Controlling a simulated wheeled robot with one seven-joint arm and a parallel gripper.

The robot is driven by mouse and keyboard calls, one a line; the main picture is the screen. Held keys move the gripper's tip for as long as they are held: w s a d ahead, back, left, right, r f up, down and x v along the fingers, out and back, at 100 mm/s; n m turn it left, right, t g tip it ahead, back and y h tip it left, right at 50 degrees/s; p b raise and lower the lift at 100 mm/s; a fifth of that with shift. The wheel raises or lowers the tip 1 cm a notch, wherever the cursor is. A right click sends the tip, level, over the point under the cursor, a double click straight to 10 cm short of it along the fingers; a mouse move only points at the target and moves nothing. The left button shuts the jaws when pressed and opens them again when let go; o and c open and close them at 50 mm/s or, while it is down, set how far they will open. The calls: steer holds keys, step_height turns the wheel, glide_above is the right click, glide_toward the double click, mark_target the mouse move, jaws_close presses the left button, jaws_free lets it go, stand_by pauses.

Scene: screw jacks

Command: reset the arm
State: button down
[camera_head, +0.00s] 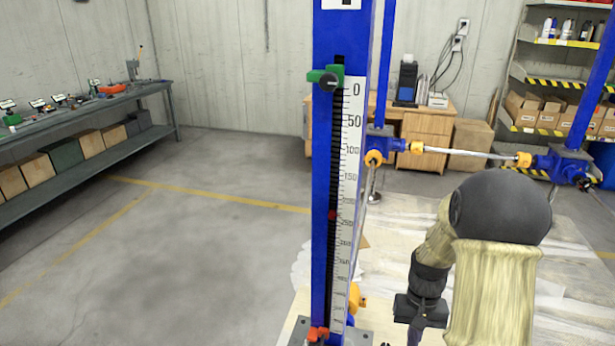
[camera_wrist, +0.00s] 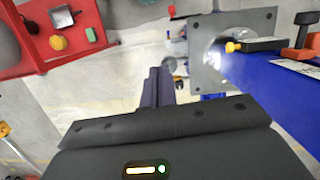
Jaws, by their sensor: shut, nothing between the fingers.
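My arm is bent at the lower right of the head view, with a dark round joint and beige covers. My gripper (camera_head: 414,338) points down at the bottom edge there, and its tips are cut off. In the wrist view, my gripper (camera_wrist: 158,82) shows two dark fingers side by side, shut with nothing between them. The blue screw jack post (camera_head: 324,180) with a white numbered scale (camera_head: 349,180) stands left of my arm. In the wrist view, a blue beam (camera_wrist: 285,95) and a grey plate (camera_wrist: 208,70) lie to the right of the fingers.
A yellow-ended rod (camera_head: 470,152) links blue gearboxes (camera_head: 565,165) behind my arm. A red surface (camera_wrist: 40,62) with small coloured items is at the wrist view's upper left. A workbench (camera_head: 95,97) stands far left, shelves (camera_head: 530,75) far right. The floor at left is clear.

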steer(key=s+a+r+n+t, duration=0.2)
steer(key=s+a+r+t, duration=0.2)
steer(key=s+a+r, duration=0.4)
steer(key=shift+s+a+r+t, duration=0.3)
steer(key=shift+a+r+t, duration=0.1)
steer(key=shift+a, duration=0.1)
steer(key=shift+w+d, duration=0.1)
steer(key=shift+w, duration=0.05)
stand_by(1.3)
